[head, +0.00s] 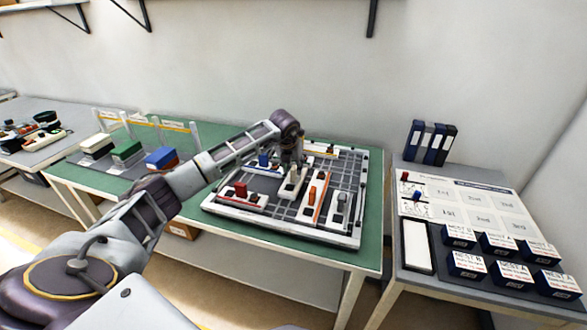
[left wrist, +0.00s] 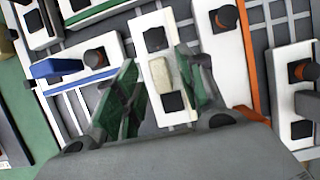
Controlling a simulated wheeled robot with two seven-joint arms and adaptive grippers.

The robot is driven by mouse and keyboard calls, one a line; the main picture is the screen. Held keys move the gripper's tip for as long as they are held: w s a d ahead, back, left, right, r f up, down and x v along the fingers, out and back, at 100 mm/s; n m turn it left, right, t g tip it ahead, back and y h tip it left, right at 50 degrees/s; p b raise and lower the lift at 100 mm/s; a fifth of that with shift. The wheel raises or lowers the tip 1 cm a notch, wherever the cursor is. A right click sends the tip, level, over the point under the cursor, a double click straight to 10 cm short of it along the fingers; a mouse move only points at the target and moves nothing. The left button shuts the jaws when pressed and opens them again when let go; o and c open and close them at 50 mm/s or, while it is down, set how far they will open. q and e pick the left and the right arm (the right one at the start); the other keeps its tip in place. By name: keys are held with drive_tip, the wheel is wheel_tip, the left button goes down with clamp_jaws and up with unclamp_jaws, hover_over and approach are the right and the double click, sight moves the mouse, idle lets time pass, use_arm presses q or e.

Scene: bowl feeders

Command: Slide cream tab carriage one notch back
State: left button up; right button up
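The cream tab carriage is a white block with a cream tab (left wrist: 161,74) between two dark squares, in the middle of the left wrist view. In the head view the carriage (head: 290,187) sits in the middle of the grey gridded board (head: 222,210). My left gripper (left wrist: 157,62) has its green-padded fingers spread, one on each side of the cream tab, with gaps visible. In the head view this gripper (head: 293,163) points down over the carriage and hides part of it. My right gripper is not in view.
Carriages with a blue tab (left wrist: 57,68), an orange tab (left wrist: 252,112) and a red tab (head: 241,189) stand close around. Coloured blocks (head: 160,158) stand on the green table's left. A side table (head: 400,270) with several dark boxes is at the right.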

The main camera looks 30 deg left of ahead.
use_arm(q)
drive_tip(key=a+v, duration=0.1)
drive_tip(key=v, duration=0.9)
drive_tip(key=shift+d, duration=0.5)
drive_tip(key=shift+s, duration=0.1)
